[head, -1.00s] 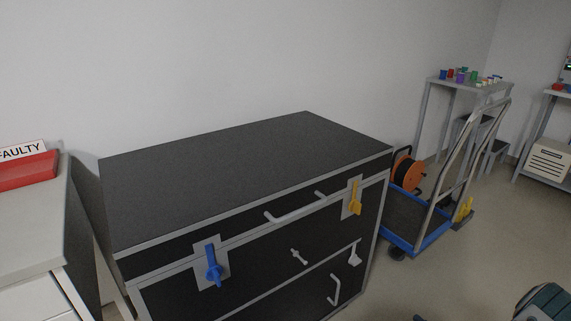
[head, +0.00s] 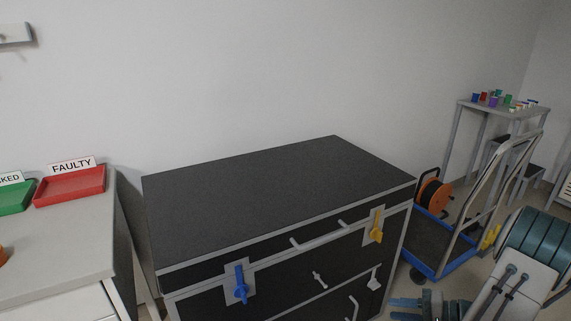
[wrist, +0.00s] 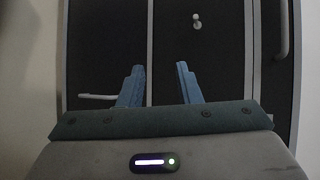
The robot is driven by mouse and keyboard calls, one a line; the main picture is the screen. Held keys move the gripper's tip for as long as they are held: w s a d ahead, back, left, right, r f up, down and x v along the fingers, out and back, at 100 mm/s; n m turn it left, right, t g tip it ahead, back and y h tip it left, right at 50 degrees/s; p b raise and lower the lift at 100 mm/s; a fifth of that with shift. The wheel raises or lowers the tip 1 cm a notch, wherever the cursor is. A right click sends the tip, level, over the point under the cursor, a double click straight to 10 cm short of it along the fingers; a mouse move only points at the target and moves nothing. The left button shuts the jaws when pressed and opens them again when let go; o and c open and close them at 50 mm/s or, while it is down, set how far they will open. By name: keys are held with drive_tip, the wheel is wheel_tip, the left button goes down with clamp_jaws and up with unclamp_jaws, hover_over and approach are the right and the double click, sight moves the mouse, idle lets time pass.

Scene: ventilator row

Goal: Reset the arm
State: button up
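My gripper (head: 418,304) shows at the bottom right of the head view, low in front of the right end of a black case. In the wrist view my gripper (wrist: 159,72) has its two blue fingers apart with nothing between them. My teal and grey arm (head: 515,262) bends down to it from the right edge. Beyond the fingers the wrist view shows the black front of the case, with a pale handle on the left and a small knob above right.
The black case (head: 280,205) has a blue latch (head: 240,284), a yellow latch (head: 376,226) and handles. A table at left holds a red FAULTY tray (head: 70,186) and a green tray (head: 17,196). A blue trolley (head: 435,262) with an orange reel (head: 434,197) stands at right.

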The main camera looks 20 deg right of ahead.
drive_tip(key=a+r+n+g+h+p, duration=0.25)
drive_tip(key=a+r+g+p, duration=0.25)
drive_tip(key=a+r, duration=0.55)
drive_tip(key=a+r+n+g+h+p, duration=0.1)
drive_tip(key=a+r+n+g+p, duration=0.45)
drive_tip(key=r, duration=0.75)
drive_tip(key=s+a+r+t+h+p, duration=0.1)
drive_tip(key=s+a+r+h+p, duration=0.1)
drive_tip(key=r, duration=0.4)
drive_tip(key=s+a+r+t+h+p, duration=0.1)
drive_tip(key=s+a+r+h+p, duration=0.2)
drive_tip(key=a+r+p, duration=0.2)
drive_tip(key=s+a+r+n+t+h+p, duration=0.1)
drive_tip(key=a+r+p, duration=0.3)
drive_tip(key=r, duration=0.4)
drive_tip(key=shift+s+a+r+t+h, duration=0.3)
drive_tip(key=shift+s+r+t+h, duration=0.1)
drive_tip(key=shift+s+t+h, duration=0.2)
